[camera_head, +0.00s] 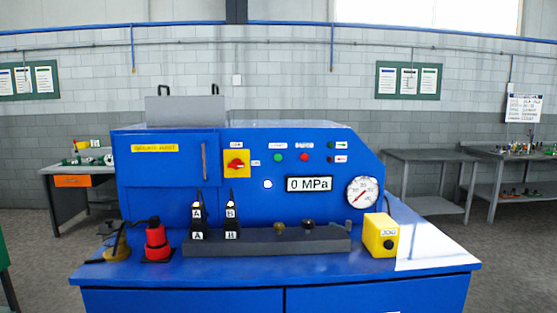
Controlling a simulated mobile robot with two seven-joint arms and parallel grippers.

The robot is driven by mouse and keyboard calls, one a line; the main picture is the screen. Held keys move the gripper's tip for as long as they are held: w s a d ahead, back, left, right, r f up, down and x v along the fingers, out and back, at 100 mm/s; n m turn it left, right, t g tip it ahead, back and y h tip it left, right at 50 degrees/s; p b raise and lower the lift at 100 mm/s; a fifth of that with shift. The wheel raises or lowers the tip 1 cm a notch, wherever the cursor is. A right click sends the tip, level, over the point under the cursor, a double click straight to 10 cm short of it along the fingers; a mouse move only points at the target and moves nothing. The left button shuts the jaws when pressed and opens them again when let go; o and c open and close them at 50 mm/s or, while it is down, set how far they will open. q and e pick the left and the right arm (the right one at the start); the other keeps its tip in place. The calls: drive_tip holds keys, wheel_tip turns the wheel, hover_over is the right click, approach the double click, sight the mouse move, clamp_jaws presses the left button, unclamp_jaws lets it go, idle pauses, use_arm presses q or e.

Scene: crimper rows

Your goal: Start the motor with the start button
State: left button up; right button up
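A blue machine (168,187) stands on a blue bench in the camera_head view. On its front panel a round green button (278,157) sits under a small label that looks like START. A round red button (304,157) is just to its right, under a small red label. A red rotary switch on a yellow plate (236,163) is to the left. A lit white spot (268,184) is below the green button. The display (309,184) reads 0 MPa. Neither of my grippers is in view, and nothing covers the buttons.
A grey block (265,246) with levers marked A and B stands before the panel. A red object (157,241) is left of it, a yellow button box (381,235) right. A gauge (363,192) is on the panel. Side tables (428,157) stand behind.

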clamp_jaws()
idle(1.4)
